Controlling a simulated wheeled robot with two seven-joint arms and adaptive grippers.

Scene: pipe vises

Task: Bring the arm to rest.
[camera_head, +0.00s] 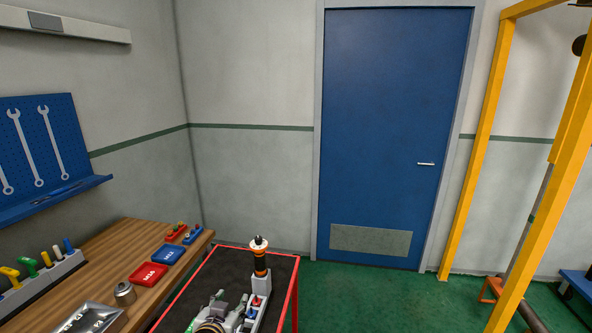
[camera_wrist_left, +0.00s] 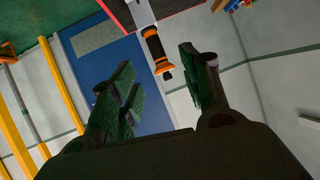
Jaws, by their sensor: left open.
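My left gripper (camera_head: 230,301) is at the bottom of the head view, over the dark top of a red-edged cart (camera_head: 282,262). In the left wrist view its two green-padded fingers (camera_wrist_left: 160,88) stand wide apart. Nothing is between them. An orange and black handle (camera_head: 261,262) stands upright in a pale grey holder (camera_head: 262,284) on the cart, just beyond the gripper. In the left wrist view this handle (camera_wrist_left: 156,52) shows in the gap, beyond the fingers and apart from them. My right gripper is not in view.
A blue door (camera_head: 390,120) is behind. A yellow frame (camera_head: 478,150) stands right. Green floor lies clear between.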

